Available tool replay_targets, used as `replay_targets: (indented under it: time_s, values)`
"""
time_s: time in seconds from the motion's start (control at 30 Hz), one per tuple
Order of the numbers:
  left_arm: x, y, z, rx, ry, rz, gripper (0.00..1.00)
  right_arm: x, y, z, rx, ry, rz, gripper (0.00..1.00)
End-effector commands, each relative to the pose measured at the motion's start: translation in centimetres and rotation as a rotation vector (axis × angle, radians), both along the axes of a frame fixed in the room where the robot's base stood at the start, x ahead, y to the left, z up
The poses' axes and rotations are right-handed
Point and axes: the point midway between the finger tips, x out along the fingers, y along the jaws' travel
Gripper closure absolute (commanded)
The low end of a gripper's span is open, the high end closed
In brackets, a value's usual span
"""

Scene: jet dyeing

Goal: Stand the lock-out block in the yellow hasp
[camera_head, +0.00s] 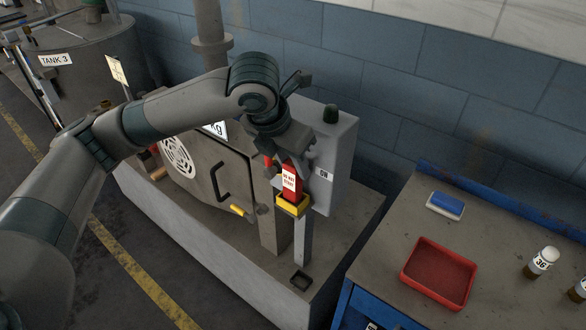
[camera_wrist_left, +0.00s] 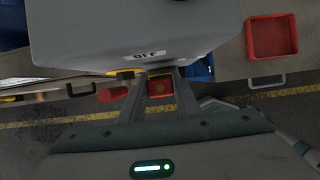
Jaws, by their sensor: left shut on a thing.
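The lock-out block (camera_head: 290,183) is red with a white "DO NOT START" label. It stands about upright, its lower end at the yellow hasp (camera_head: 292,207) on the front of the grey switch box. The lower end appears to be inside the hasp's rim; I cannot tell how deep it sits. My left gripper (camera_head: 291,163) is above the hasp, shut on the upper part of the block. In the left wrist view, the red block (camera_wrist_left: 160,85) shows between the two fingers of the left gripper (camera_wrist_left: 160,98). My right gripper is not in view.
The grey switch box (camera_head: 340,150) with a dark green knob stands close behind the gripper. A red lever (camera_head: 268,162) is just left of it. A machine door with a yellow-handled lever (camera_head: 240,211) is further left. The bench at right holds a red tray (camera_head: 438,273).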

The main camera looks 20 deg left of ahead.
Motion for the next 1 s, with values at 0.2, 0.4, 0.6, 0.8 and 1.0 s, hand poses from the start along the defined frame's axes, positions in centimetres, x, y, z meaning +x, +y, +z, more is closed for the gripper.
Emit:
replay_targets:
  time_s: [0.2, 0.4, 0.6, 0.8, 1.0]
  values:
    - [-0.1, 0.0, -2.0, 0.0, 0.001, 0.0, 0.95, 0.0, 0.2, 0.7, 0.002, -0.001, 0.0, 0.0]
    - [0.0, 0.0, -2.1, 0.0, -0.001, 0.0, 0.95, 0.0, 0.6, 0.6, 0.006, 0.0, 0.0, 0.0]
    - [0.0, 0.0, -2.3, 0.0, 0.0, 0.0, 0.95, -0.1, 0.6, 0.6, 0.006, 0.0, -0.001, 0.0]
    - [0.0, 0.0, -2.4, 0.0, 0.0, 0.0, 0.52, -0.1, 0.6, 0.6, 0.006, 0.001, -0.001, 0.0]
    - [0.0, 0.0, -2.3, 0.0, 0.0, 0.0, 0.52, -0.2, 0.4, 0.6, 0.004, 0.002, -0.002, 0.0]
